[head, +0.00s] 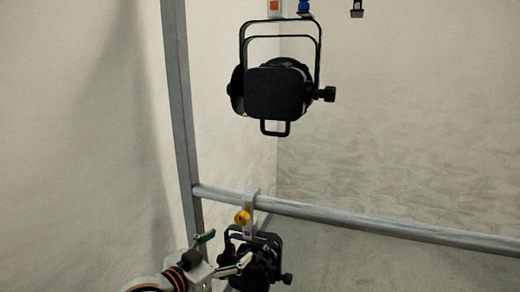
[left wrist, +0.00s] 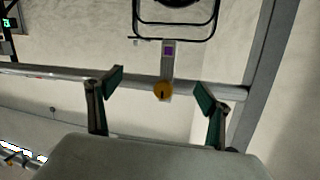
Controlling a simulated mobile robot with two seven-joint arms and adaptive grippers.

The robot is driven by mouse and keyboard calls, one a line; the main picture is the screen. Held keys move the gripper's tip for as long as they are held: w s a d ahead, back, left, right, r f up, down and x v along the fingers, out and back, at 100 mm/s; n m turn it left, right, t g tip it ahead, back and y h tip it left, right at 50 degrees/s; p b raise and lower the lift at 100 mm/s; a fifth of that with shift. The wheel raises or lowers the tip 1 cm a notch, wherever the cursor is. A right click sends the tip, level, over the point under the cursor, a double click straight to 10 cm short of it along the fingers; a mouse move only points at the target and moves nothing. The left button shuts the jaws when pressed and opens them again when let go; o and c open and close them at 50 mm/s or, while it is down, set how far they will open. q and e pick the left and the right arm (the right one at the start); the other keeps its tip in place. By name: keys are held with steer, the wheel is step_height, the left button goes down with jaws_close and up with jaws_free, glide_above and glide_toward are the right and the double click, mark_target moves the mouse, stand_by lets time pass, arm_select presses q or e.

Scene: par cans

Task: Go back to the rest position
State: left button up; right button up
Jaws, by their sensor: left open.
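My left gripper (head: 225,250) is open at the bottom of the head view, in front of and beside the lower black par can (head: 262,262). In the left wrist view, its two green-padded fingers (left wrist: 160,88) stand apart with nothing held between them. The knob also shows in the head view (head: 242,217). I cannot tell the exact distance to it. My right gripper is not in view.
A larger par can (head: 275,95) hangs above, from a clamp with an orange mark (head: 274,6). A horizontal pipe (head: 350,222) joins an upright post (head: 180,100). Pale walls stand behind. The space right of the upper can looks free.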

arm_select(q)
steer(key=s+a+f+n+y, duration=0.1)
steer(key=s+a+f+y, duration=0.15)
steer(key=s+f, duration=0.45)
steer(key=s+a+f+n+y, duration=0.1)
steer(key=s+a+f+n, duration=0.2)
steer(key=f, duration=0.8)
steer(key=s+a+f+g+y, duration=0.1)
steer(key=s+a+f, duration=0.2)
steer(key=s+f, duration=0.3)
steer(key=s+a+f+g+y, duration=0.1)
steer(key=s+a+f, duration=0.2)
steer(key=s, duration=0.9)
step_height(320, 180, down, 4)
steer(key=shift+r+g, duration=0.15)
steer(key=shift+g, duration=0.15)
